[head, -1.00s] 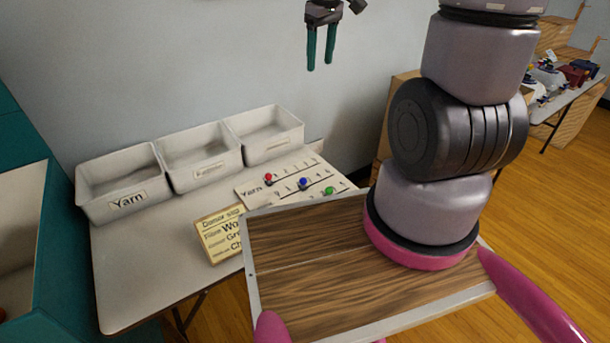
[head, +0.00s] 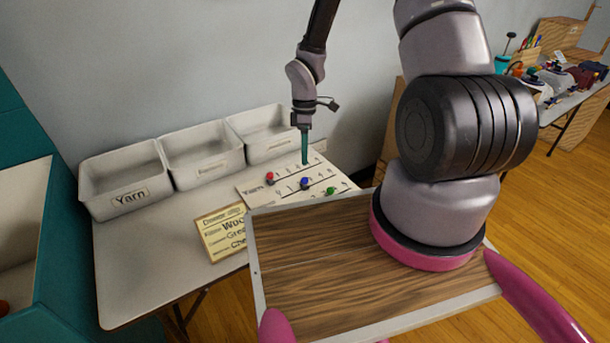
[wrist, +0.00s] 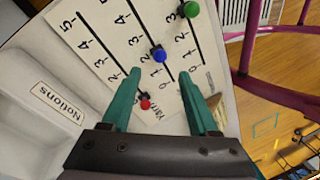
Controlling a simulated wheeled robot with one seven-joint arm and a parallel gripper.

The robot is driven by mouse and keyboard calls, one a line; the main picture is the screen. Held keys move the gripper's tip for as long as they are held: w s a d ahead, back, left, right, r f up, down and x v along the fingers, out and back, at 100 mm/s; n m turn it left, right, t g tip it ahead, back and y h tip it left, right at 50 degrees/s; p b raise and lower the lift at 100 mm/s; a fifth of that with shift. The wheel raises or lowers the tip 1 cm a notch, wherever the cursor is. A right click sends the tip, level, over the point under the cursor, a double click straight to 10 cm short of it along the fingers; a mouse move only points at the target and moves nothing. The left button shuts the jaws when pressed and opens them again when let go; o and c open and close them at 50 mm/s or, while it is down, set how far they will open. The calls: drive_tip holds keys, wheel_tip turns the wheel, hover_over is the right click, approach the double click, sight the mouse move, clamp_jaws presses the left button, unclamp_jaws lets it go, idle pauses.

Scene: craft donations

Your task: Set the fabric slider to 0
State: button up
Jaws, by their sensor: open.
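A white slider board (head: 262,199) lies on the table with three numbered tracks. A red knob (head: 270,178) is on the Yarn track. A blue knob (head: 305,183) is on the middle track, whose name I cannot read; in the wrist view this blue knob (wrist: 159,54) is near the 2 mark. A green knob (wrist: 191,9) is near 3 on the third track. My gripper (head: 305,160) points down above the board, open and empty. In the wrist view the fingertips (wrist: 160,73) are apart, with the blue knob framed between and just beyond them; contact is not visible.
Three white bins stand behind the board: one labelled Yarn (head: 128,198), a middle one (head: 205,166), and one labelled Notions (wrist: 30,110) in the wrist view. The left table top is clear.

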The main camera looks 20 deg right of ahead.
sight(305, 183)
drive_tip(key=f, duration=0.2)
drive_tip(key=s+f, duration=0.1)
drive_tip(key=f, duration=0.4)
drive_tip(key=shift+s+a+f, duration=0.2)
drive_tip(key=shift+s+f, duration=0.05)
drive_tip(key=shift+f, duration=0.15)
drive_tip(key=shift+c, duration=0.2)
clamp_jaws()
drive_tip(key=shift+a, duration=0.1)
idle(0.7)
